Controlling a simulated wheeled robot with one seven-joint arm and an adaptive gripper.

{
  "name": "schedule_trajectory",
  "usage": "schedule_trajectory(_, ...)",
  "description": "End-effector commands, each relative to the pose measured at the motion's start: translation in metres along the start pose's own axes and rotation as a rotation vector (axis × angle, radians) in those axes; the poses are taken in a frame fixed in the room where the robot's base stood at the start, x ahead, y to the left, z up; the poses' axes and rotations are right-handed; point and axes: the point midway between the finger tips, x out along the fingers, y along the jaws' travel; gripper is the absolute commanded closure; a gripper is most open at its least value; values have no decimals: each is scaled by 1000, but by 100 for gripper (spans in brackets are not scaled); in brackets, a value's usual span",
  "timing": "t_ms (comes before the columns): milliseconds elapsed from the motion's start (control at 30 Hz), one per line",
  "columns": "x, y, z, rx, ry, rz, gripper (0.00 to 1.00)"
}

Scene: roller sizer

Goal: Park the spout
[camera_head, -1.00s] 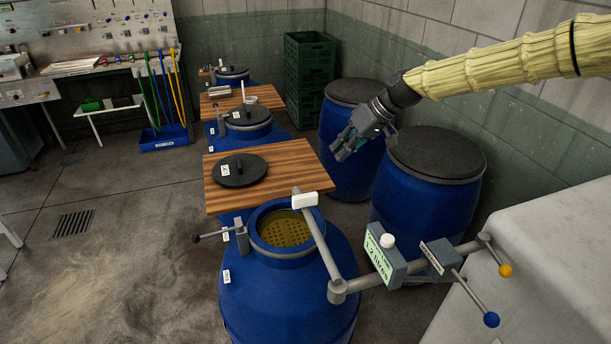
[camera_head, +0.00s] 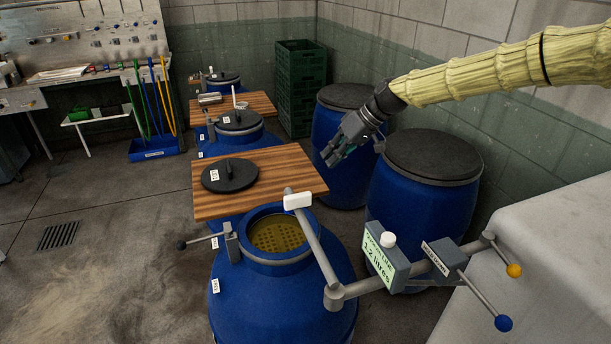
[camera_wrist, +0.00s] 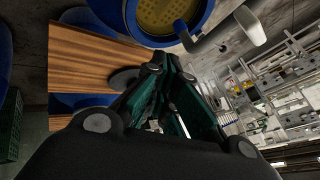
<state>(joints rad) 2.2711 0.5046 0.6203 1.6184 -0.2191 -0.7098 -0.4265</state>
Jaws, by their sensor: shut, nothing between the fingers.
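The spout is a grey pipe (camera_head: 318,245) with a white block-shaped end (camera_head: 297,201). It reaches from a grey joint over the open mouth of the nearest blue barrel (camera_head: 280,300). Yellowish liquid and a perforated plate (camera_head: 278,236) show inside that mouth. The white end (camera_wrist: 250,25) and the barrel mouth also show in the wrist view. My gripper (camera_head: 332,157) is shut and empty, in the air behind and right of the spout end, before the rear blue barrels. It touches nothing that I can see. In the wrist view its fingers (camera_wrist: 165,110) are together.
A metering box (camera_head: 386,262) reading 1.2 litres and levers with orange (camera_head: 514,270) and blue (camera_head: 503,323) knobs are at right. A wooden board (camera_head: 285,178) holds a black lid (camera_head: 230,175). Lidded barrels (camera_head: 432,200) stand behind. Open floor lies left.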

Motion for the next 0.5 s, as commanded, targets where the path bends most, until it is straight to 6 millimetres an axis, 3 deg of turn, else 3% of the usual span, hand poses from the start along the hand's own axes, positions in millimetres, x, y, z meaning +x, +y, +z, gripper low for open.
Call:
schedule_trajectory(167,14,-1,0,1,-3,-1,100)
schedule_trajectory(500,62,-1,0,1,-3,-1,100)
